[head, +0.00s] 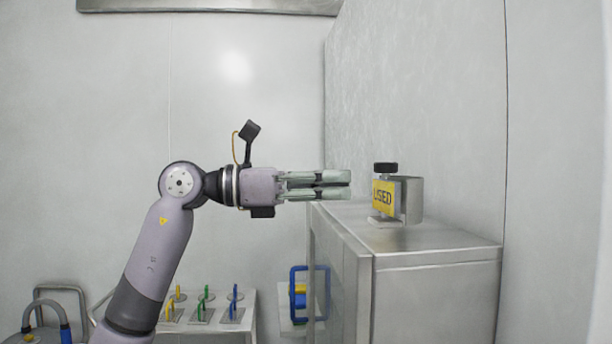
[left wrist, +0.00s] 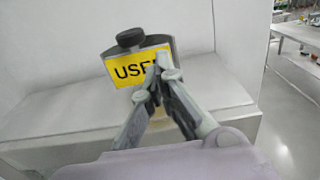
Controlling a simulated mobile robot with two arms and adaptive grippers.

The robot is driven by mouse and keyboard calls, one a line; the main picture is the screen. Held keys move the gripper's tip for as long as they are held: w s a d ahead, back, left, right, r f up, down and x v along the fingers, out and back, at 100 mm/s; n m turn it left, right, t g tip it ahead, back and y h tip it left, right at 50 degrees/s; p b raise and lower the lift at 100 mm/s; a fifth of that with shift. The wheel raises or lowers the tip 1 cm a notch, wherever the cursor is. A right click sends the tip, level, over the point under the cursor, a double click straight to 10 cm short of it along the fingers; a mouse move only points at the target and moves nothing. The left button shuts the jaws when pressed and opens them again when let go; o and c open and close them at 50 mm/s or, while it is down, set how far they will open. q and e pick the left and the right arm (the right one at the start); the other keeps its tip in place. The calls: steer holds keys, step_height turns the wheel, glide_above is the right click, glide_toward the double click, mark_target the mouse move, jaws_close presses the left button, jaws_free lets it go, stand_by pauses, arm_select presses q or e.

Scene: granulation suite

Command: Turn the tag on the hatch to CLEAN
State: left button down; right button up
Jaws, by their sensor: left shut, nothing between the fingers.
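The tag (head: 383,197) is a yellow plate that reads USED. It sits on the front of a small metal holder (head: 411,199) with a black knob (head: 386,168) on top. The holder stands on top of a metal cabinet (head: 440,243). My left gripper (head: 349,185) is shut and empty, level with the tag and a little to its left in the head view. In the left wrist view the tag (left wrist: 123,71) is ahead of the fingertips (left wrist: 152,88), which cover its right part. My right gripper is not in view.
Below left, a low white stand (head: 210,331) holds several yellow, green and blue-handled pieces. A blue-framed item (head: 297,290) is beside the cabinet's left side. A wall rises behind the cabinet. The cabinet top around the holder is clear.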

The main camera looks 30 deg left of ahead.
mark_target(391, 184)
arm_select(q)
steer(key=p+x, duration=0.2)
steer(key=x, duration=0.3)
steer(key=shift+w+d+r, duration=0.1)
steer(key=shift+w+d, duration=0.3)
steer(key=shift+d, duration=0.15)
